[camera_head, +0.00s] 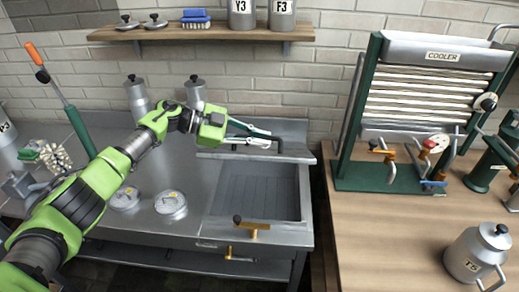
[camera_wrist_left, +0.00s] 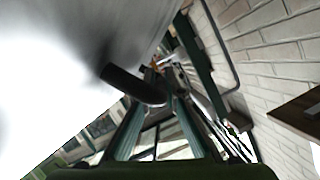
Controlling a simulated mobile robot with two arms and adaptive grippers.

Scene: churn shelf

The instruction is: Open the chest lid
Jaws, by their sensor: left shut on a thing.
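The chest (camera_head: 302,205) is a metal basin set into the steel counter, and its dark slatted inside shows in the head view. Its lid (camera_head: 300,156) stands raised at the back, seen nearly edge-on; it is also the large pale panel in the left wrist view (camera_wrist_left: 70,60). A dark handle (camera_wrist_left: 135,86) juts from the panel there. My left gripper (camera_head: 257,138) is at the raised lid's top, its fingers shut on the handle; the exact contact is partly hidden. My right gripper is not in view.
Two round gauge-like discs (camera_head: 171,204) lie on the counter left of the chest. A brass tap (camera_head: 250,228) is at its front. A wall shelf (camera_head: 200,34) with cans hangs above. The cooler (camera_head: 430,90) and a TS can (camera_head: 476,255) stand on the wooden table at right.

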